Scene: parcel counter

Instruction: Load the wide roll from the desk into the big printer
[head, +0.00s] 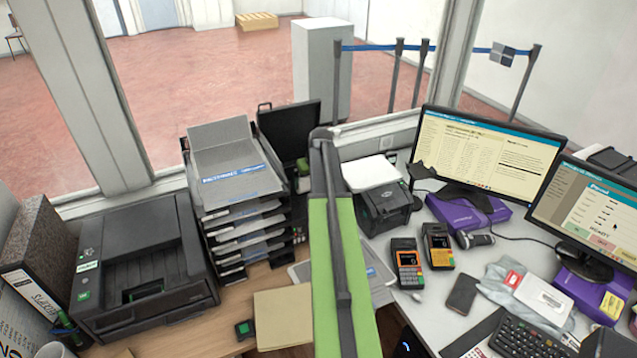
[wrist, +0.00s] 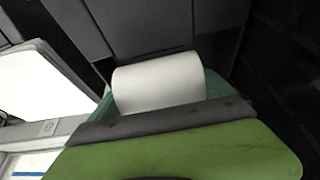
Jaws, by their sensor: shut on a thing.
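A white wide roll (wrist: 158,84) lies across my gripper (wrist: 160,108) in the wrist view. My gripper is shut on it, with a grey-edged green jaw in front and green showing at the roll's ends. In the head view my arm hides the roll and most of the gripper. A large black printer (head: 145,265) stands on the wooden desk at the left. A smaller black printer (head: 388,210) stands just right of my arm, with a white slab on top.
A stack of paper trays (head: 240,215) and a dark screen (head: 290,130) stand left of my arm. Two card terminals (head: 408,262), a phone (head: 462,294) and monitors (head: 480,150) crowd the right counter. Dark panels (wrist: 140,25) lie close beyond the roll.

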